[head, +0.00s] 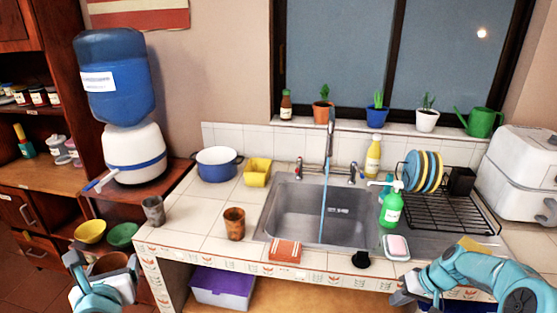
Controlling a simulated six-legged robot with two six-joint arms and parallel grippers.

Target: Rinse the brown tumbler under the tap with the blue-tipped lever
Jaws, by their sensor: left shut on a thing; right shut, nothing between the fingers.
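A brown tumbler (234,224) stands upright on the tiled counter, left of the sink (272,215). The tap (330,140) rises behind the sink, and a thin blue stream of water falls from it into the basin. The blue-tipped lever (361,177) is right of the tap; another lever (298,170) is on its left. My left gripper (106,268) is low at the left, in front of the counter, shut on a round brown thing (108,262), partly hidden by the fingers. My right gripper (402,293) is shut and empty at the counter's front edge, right of the sink.
A grey tumbler (153,211) stands at the counter's left end. An orange sponge or cloth (285,250) lies before the sink. A green soap bottle (391,208), soap dish (396,247) and dish rack (440,208) crowd the right side. A blue pot (217,165) stands behind.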

